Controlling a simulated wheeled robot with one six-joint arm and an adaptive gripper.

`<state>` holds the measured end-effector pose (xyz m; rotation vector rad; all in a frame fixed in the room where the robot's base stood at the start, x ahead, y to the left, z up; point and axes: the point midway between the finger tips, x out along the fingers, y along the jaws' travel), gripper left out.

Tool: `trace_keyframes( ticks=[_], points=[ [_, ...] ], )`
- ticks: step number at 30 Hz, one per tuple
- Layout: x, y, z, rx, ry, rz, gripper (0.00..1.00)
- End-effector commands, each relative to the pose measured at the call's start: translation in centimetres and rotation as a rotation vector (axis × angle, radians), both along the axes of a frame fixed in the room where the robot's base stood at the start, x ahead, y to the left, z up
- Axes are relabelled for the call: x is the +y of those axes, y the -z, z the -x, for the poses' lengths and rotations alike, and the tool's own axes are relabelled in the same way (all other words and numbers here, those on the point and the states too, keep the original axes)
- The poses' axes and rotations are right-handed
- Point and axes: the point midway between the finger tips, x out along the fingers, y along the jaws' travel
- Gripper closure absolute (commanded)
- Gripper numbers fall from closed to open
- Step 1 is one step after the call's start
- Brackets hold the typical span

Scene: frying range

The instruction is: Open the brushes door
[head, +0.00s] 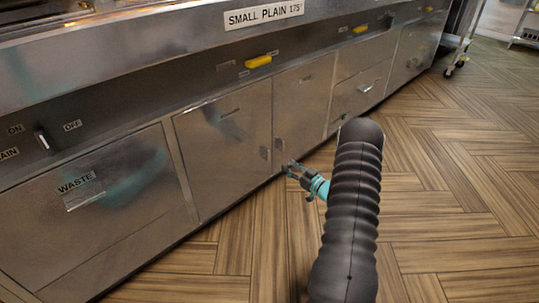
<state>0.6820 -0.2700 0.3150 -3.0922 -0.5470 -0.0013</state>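Two steel doors sit side by side in the lower front of the range, a wider left door (222,160) and a narrower right door (301,110). Both look closed. Each has a small label too small to read, so I cannot tell which is the brushes door. Small dark handles show near their shared edge, one on the left door (265,153) and one on the right door (279,145). My gripper (289,169) is low in front of the right door, just below its handle. It is too small to tell whether its fingers are apart or touch the door.
A panel labelled WASTE (85,205) is at the left. A drawer with a bar handle (366,87) is to the right of the doors. Yellow handles (258,62) stick out above. The wood floor (450,190) is clear at the right; a wheeled rack (458,40) stands far back.

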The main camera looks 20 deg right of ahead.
Motion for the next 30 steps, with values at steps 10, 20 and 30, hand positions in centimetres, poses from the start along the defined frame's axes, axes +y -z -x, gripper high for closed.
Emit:
trace_keyframes(
  ticks=[10, 20, 30],
  points=[
    [2.3, 0.0, -6.1, -0.002, -0.001, 0.002, 0.60],
    [3.8, 0.0, -10.4, 0.000, 0.001, 0.002, 0.60],
    [4.1, 0.0, -11.3, 0.001, 0.002, 0.001, 0.60]
  ],
)
